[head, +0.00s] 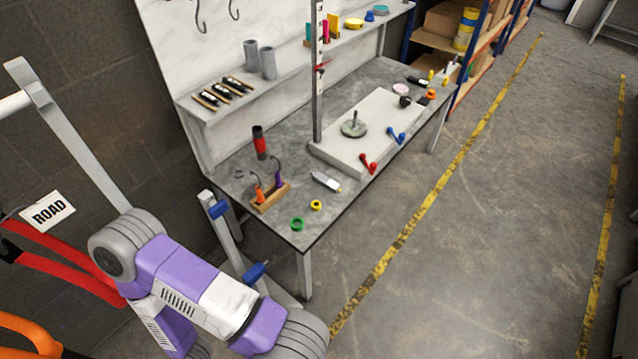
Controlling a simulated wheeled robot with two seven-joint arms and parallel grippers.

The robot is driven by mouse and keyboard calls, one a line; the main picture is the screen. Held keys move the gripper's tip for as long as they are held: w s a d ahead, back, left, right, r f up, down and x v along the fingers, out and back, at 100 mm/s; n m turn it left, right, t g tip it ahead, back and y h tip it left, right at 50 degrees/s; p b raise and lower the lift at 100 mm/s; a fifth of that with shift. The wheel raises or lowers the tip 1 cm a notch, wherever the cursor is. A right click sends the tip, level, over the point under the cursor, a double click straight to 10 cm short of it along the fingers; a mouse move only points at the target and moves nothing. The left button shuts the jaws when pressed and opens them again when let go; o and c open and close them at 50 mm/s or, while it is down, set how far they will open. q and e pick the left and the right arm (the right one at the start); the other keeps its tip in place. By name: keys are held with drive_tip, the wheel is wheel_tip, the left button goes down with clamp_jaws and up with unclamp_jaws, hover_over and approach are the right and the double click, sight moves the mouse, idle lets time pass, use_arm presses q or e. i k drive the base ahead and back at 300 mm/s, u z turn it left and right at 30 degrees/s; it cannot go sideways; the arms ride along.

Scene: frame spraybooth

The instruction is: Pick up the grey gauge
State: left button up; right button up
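No single thing is plainly the grey gauge. A grey round disc with a thin upright peg (354,129) sits on the pale slab (338,150) on the workbench. A small light-grey tool with a yellow tip (326,181) lies flat on the bench in front of the slab. Two grey cylinders (268,63) stand upright on the shelf behind. I cannot tell which of these is the gauge. A purple and white arm link of mine is at the lower left, apart from the bench. Neither of my grippers is in view.
A tall upright post (317,70) stands by the slab. A wooden holder (270,197), a red and black cylinder (259,143) and green (297,224) and yellow (316,205) rings crowd the near end. The floor at right is clear.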

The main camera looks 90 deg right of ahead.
sight(327, 182)
drive_tip(key=z, duration=4.25)
drive_tip(key=i, duration=2.55)
drive_tip(key=u, duration=3.45)
